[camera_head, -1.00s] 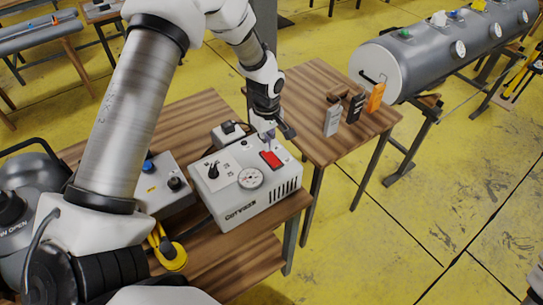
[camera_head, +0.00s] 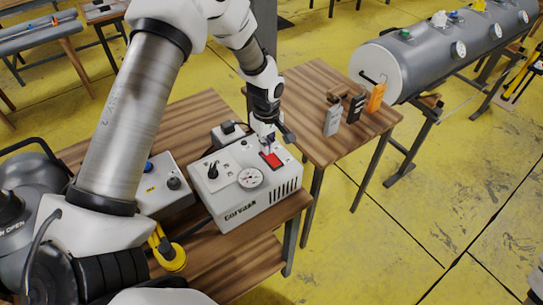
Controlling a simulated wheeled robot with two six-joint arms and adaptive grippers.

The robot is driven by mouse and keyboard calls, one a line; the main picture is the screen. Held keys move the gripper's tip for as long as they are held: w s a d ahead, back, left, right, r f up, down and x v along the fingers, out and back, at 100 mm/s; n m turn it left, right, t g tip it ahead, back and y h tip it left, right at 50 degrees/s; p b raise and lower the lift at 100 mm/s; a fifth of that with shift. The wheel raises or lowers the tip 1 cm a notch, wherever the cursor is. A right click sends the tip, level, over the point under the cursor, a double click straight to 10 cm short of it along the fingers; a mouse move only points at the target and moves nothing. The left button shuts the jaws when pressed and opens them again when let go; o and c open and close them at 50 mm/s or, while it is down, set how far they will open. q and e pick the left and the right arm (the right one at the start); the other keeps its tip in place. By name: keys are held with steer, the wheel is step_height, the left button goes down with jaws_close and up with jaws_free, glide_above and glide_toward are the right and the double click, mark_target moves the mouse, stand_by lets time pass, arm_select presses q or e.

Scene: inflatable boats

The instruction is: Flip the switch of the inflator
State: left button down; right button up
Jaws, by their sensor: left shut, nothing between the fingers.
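The inflator (camera_head: 247,204) is a white box with a round gauge (camera_head: 250,178), a black knob (camera_head: 212,172) and a red rocker switch (camera_head: 272,160) on its top. It stands near the right edge of the brown wooden table. My left gripper (camera_head: 269,143) is shut and empty, pointing down at the far edge of the red switch. Its tip covers part of the switch's far end, and I cannot tell whether they touch. My right gripper is not in view.
A grey control box (camera_head: 163,187) sits left of the inflator, with a yellow hook-like piece (camera_head: 171,253) below it. A large grey tube (camera_head: 420,62) lies behind on stands.

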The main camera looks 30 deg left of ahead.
arm_select(q)
steer(key=shift+f, duration=0.3)
steer(key=shift+r, duration=0.1)
step_height(320, 180, up, 7)
steer(key=p, duration=0.6)
stand_by(0.3)
